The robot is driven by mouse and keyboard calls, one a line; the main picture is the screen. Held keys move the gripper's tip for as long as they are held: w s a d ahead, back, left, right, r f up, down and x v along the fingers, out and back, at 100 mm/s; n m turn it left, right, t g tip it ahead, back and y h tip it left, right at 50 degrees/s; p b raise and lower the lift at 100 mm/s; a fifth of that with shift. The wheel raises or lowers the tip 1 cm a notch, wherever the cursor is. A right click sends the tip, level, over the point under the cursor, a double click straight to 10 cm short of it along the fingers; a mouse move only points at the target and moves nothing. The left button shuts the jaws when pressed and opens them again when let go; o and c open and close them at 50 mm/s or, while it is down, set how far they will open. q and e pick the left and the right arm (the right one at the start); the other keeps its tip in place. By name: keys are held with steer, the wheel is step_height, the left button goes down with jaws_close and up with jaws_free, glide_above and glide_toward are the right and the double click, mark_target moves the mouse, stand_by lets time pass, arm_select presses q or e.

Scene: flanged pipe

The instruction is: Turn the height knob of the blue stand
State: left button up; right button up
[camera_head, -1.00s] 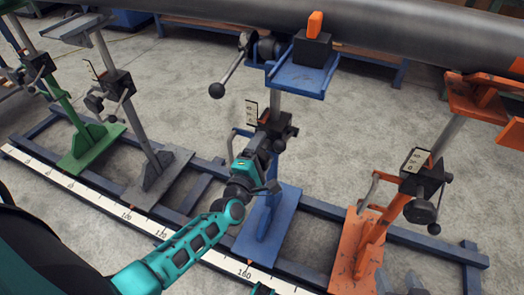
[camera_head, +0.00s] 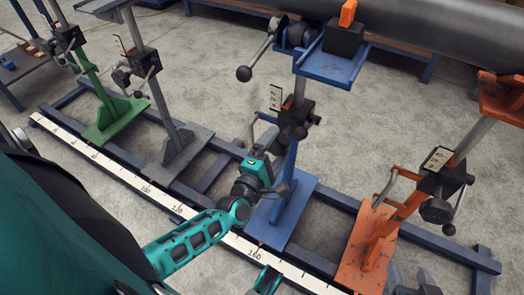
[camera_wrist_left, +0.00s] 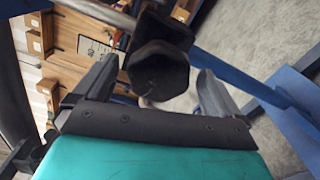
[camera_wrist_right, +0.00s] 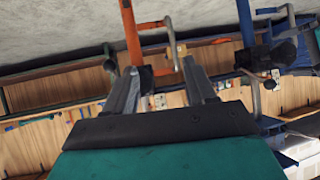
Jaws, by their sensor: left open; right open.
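The blue stand (camera_head: 291,206) is upright at the middle of the head view, with a black clamp block (camera_head: 297,115) on its post. In the left wrist view a black faceted knob (camera_wrist_left: 158,70) sits between the fingers of my left gripper (camera_wrist_left: 157,78). The fingers are apart on either side of it, with a visible gap. In the head view this gripper (camera_head: 272,145) is just below and left of the clamp block, and the knob is hard to make out there. My right gripper (camera_wrist_right: 160,70) is open and empty, pointing toward an orange stand (camera_wrist_right: 132,32).
The orange stand (camera_head: 365,245) is to the right; grey (camera_head: 172,160) and green (camera_head: 107,118) stands are to the left. A blue rail frame with a white scale (camera_head: 215,228) runs along the floor. A large dark pipe (camera_head: 450,40) lies across the back. A clamp handle (camera_head: 262,122) projects near my left gripper.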

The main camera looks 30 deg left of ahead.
arm_select(q)
steer(key=s, duration=0.8)
steer(key=shift+d+p, duration=0.2)
steer(key=shift+p, duration=0.25)
arm_select(e)
steer(key=shift+s+d, duration=0.2)
steer(key=shift+d, duration=0.15)
arm_select(q)
steer(key=shift+d, duration=0.1)
steer(key=s+d+m+g+h, duration=0.2)
steer(key=s+d+m+g, duration=0.15)
steer(key=m, duration=0.85)
steer(key=s+d+m+g+h, duration=0.2)
steer(key=d+m+g, duration=0.25)
steer(key=m, duration=0.75)
steer(key=s+a+r+y+p, duration=0.1)
steer(key=a+r+p, duration=0.2)
steer(key=r+p, duration=0.9)
steer(key=p, duration=0.4)
steer(key=shift+s+t, duration=0.2)
steer(key=shift+t, duration=0.2)
arm_select(e)
steer(key=s+d+r+h, duration=0.1)
steer(key=d+r, duration=0.2)
steer(key=r, duration=0.8)
steer(key=shift+s+r, duration=0.2)
steer(key=shift+r, duration=0.1)
